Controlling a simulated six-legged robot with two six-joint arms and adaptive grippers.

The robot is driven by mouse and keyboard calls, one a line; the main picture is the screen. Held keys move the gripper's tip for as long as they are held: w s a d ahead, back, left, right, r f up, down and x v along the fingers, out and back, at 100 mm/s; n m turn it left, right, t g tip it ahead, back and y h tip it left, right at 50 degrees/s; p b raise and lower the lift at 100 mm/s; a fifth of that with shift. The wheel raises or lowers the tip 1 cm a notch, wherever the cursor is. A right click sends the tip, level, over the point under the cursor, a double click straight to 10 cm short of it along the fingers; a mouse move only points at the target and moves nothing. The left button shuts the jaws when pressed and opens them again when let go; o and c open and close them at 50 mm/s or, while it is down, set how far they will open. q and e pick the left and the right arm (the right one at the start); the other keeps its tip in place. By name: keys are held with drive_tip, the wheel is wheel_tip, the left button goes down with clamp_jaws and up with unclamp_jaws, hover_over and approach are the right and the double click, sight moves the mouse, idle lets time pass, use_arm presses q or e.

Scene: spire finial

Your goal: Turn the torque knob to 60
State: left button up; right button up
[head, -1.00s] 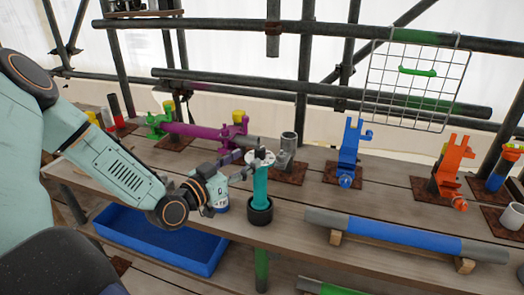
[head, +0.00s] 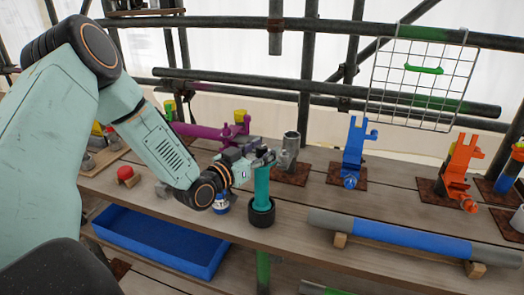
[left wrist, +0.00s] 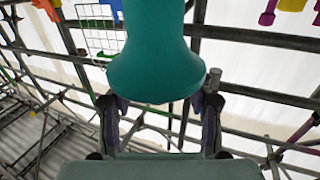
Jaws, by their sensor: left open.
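A teal upright tool (head: 262,187) stands on the wooden bench with its foot in a black round base (head: 261,212). My left gripper (head: 264,158) is at its upper end and covers most of its top, so no knob or scale marks can be read. In the left wrist view a smooth, flared teal body (left wrist: 155,60) fills the upper middle. The open fingers of my left gripper (left wrist: 160,108) show on both sides of its lower edge. I cannot tell whether they touch it. My right gripper is not in view.
A small blue-and-white container (head: 221,203) stands just left of the tool, under my arm. A grey pipe stub (head: 290,150) and a blue bracket (head: 352,155) stand behind. A blue-and-grey pipe (head: 400,236) lies at right. A blue tray (head: 160,243) sits lower left.

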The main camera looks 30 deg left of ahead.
use_arm(q)
drive_tip(key=shift+s+d+r, duration=0.2)
drive_tip(key=shift+s+r, duration=0.15)
drive_tip(key=shift+s, duration=0.1)
drive_tip(key=c, duration=0.4)
drive_tip(key=shift+w+f, duration=0.2)
drive_tip(key=shift+w, duration=0.05)
drive_tip(key=c, duration=0.5)
drive_tip(key=shift+a, duration=0.1)
drive_tip(key=shift+c, duration=0.7)
drive_tip(key=shift+s, duration=0.15)
clamp_jaws()
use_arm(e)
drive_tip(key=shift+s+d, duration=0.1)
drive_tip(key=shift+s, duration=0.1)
use_arm(q)
drive_tip(key=shift+y+b, duration=0.3)
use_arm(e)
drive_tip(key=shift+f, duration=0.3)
